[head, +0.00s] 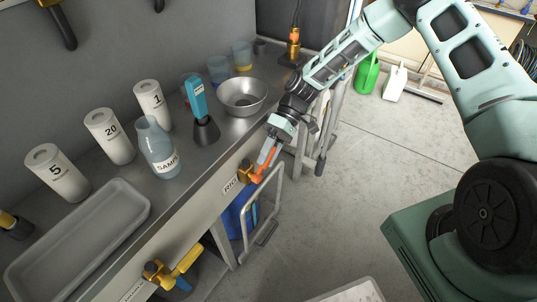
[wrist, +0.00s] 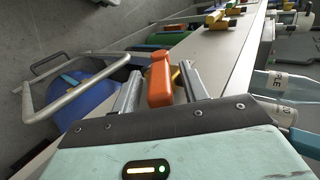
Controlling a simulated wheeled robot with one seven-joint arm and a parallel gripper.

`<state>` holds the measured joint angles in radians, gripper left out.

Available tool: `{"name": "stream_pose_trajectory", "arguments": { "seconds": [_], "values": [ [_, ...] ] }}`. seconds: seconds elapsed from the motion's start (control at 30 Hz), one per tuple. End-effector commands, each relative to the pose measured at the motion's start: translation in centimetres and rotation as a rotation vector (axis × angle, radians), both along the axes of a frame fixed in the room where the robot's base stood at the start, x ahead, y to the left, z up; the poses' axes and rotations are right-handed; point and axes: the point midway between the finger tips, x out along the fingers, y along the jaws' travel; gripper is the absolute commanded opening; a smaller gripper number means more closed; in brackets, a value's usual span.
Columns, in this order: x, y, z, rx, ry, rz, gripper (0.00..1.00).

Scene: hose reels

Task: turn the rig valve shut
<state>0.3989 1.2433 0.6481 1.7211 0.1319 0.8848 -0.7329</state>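The rig valve has a brass body (head: 245,173) on the front edge of the steel bench, beside a label reading RIG (head: 230,187). Its orange handle (head: 265,165) points out from the bench toward my arm. My gripper (head: 268,152) is at this handle. In the wrist view the orange handle (wrist: 160,82) stands between my two metal fingers (wrist: 160,90), with a narrow gap showing on each side. The fingers are open around it. A bit of brass shows behind the handle; the rest of the valve body is hidden there.
A second valve with a yellow handle (head: 187,259) sits lower along the bench front. A grey metal frame (head: 262,212) and a blue container (head: 235,212) stand just below the rig valve. Bottles, a bowl (head: 242,96) and a tray (head: 80,240) are on the bench.

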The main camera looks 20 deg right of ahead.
Motion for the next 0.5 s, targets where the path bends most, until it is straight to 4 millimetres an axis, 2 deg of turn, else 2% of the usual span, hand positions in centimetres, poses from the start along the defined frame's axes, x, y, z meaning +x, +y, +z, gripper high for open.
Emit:
{"name": "stream_pose_trajectory", "arguments": {
  "seconds": [0.23,0.5],
  "values": [
    [0.8,-0.9,0.8,0.0,-0.003,-0.002,0.44],
    [3.7,-4.6,4.3,-0.002,-0.004,-0.003,0.44]
  ]
}}
